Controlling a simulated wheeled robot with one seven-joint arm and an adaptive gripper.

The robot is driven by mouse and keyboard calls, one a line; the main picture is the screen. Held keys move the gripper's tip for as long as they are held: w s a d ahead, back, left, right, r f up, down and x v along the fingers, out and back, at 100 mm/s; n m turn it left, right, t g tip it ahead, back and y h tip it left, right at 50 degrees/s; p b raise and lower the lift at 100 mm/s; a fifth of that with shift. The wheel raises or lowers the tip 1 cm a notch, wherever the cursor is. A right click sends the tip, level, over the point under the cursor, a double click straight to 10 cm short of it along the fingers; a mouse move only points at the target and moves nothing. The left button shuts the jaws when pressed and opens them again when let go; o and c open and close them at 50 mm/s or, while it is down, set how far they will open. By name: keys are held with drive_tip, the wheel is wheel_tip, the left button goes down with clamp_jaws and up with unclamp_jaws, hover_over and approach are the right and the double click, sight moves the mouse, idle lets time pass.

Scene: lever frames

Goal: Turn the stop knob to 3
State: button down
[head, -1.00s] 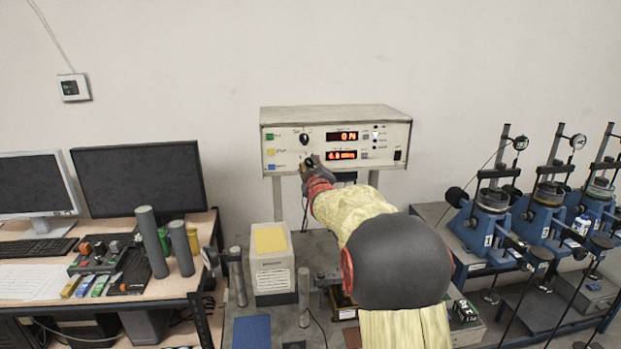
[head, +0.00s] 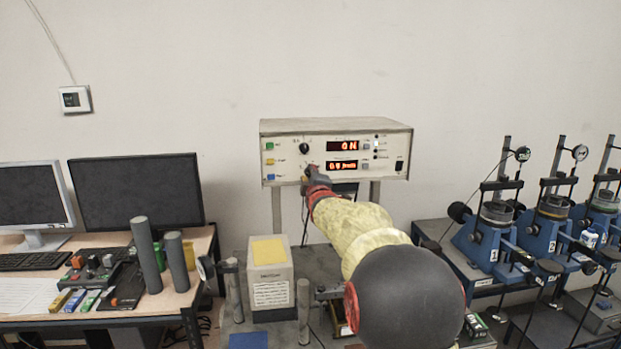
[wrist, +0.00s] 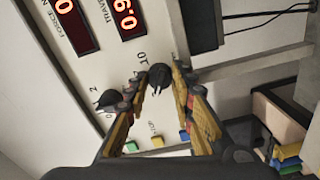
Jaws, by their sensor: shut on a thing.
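The control box (head: 384,166) stands against the wall with two dark knobs on its front. The upper knob (head: 304,148) is free; it also shows in the wrist view (wrist: 108,99). My gripper (head: 312,172) is at the lower knob and hides most of it in the head view. In the wrist view the lower knob (wrist: 160,75) sits between my two fingertips, and the gripper is shut on it. A "10" mark is printed beside it. I cannot read which number the knob points to, nor a knob name.
Green, yellow and blue buttons (head: 269,161) line the box's left side; red displays (head: 343,146) are right of the knobs. A grey bar (wrist: 255,64) runs near the gripper. Monitors (head: 137,190) stand left, blue presses (head: 490,240) right.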

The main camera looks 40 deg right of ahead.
drive_tip(key=c, duration=1.5)
unclamp_jaws()
drive_tip(key=v, duration=1.2)
drive_tip(key=shift+f, duration=0.1)
